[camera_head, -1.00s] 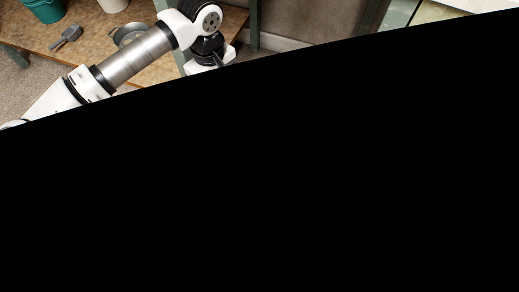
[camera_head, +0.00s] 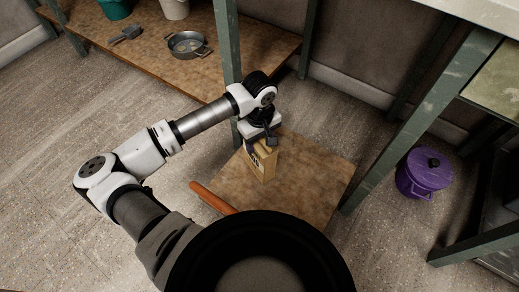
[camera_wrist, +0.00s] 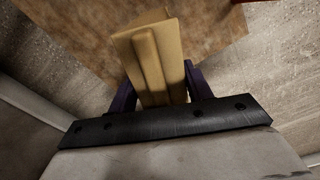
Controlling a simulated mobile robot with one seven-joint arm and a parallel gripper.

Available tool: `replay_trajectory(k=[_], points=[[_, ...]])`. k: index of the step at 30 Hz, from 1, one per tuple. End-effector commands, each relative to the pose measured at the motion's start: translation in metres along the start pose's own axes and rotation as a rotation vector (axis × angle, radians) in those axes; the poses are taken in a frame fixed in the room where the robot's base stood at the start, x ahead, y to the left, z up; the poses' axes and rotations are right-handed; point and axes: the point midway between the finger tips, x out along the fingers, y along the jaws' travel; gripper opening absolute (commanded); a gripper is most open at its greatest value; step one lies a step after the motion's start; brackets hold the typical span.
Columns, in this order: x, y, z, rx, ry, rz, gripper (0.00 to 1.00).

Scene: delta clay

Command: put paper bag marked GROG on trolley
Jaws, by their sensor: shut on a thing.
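A tan paper bag (camera_head: 264,166) with dark lettering on its side, too small to read, is in my gripper (camera_head: 261,144). In the wrist view the bag (camera_wrist: 157,55) sits between the two purple fingers of my gripper (camera_wrist: 160,92), which are shut on it. The trolley (camera_head: 310,178) has a flat brown wood-like top and an orange-red handle bar (camera_head: 212,198) at its left. The bag is upright over the left part of the trolley top. I cannot tell whether its base touches the top.
A low shelf (camera_head: 150,60) at the back left holds a metal pan (camera_head: 187,45), a grey tool (camera_head: 126,34), a teal bucket (camera_head: 114,8) and a pale pot (camera_head: 175,8). A green post (camera_head: 228,50) stands close behind my arm. A purple pot (camera_head: 425,172) is at right. The trolley's right part is bare.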

Motion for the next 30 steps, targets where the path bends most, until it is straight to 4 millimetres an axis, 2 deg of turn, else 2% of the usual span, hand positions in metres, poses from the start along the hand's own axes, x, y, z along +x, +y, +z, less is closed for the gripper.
replay_trajectory(k=[11, 24, 25, 29, 30], points=[[0.040, 0.000, 0.000, -0.002, -0.001, 0.002, 0.00], [0.045, 0.000, -0.001, 0.000, 0.002, 0.001, 0.00], [0.045, 0.000, 0.000, -0.001, 0.000, -0.001, 0.54], [0.045, 0.000, 0.000, 0.000, 0.000, -0.001, 0.71], [0.045, 0.000, 0.000, 0.000, 0.000, -0.001, 0.72]])
